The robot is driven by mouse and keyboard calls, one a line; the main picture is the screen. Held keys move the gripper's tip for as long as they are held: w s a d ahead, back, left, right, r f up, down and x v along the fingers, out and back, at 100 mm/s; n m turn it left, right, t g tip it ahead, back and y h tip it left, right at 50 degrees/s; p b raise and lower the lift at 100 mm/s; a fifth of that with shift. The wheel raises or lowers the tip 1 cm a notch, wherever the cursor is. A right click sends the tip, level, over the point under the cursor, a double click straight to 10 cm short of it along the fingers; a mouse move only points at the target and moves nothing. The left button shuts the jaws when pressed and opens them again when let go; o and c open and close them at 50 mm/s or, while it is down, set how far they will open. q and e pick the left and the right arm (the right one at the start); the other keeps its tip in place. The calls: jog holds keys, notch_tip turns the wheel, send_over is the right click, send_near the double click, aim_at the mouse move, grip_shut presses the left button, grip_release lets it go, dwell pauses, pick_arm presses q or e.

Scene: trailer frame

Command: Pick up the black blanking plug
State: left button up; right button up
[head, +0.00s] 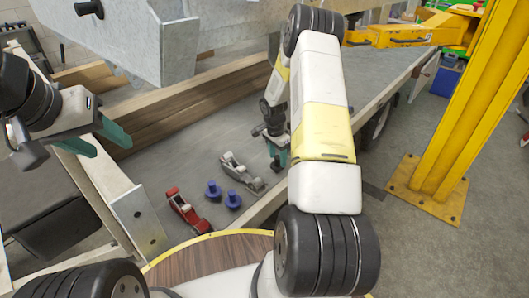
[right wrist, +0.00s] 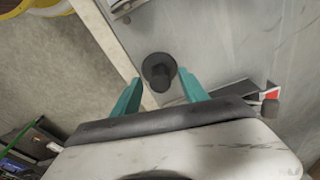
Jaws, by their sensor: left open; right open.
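The black blanking plug (right wrist: 158,68) stands on the grey trailer bed in the right wrist view, with a round flange and a narrower stem. My right gripper (right wrist: 161,80) is open, with one teal finger on each side of the plug in that view; I cannot tell whether they touch it. In the head view my right gripper (head: 276,156) is low over the bed, beyond the grey hand plane, and I cannot make out the plug there. My left gripper (head: 98,140) is open and empty at the left, above the trailer's frame rail.
Two blue plugs (head: 213,189) (head: 233,199), a red hand plane (head: 184,208) and a grey hand plane (head: 240,172) lie on the trailer bed (head: 165,166). Wooden beams (head: 180,110) lie behind. A yellow post (head: 470,110) stands at the right.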

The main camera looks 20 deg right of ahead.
jog(key=shift+w+f, duration=0.1)
jog(key=shift+f, duration=0.6)
grip_shut()
jog(key=shift+r, duration=0.15)
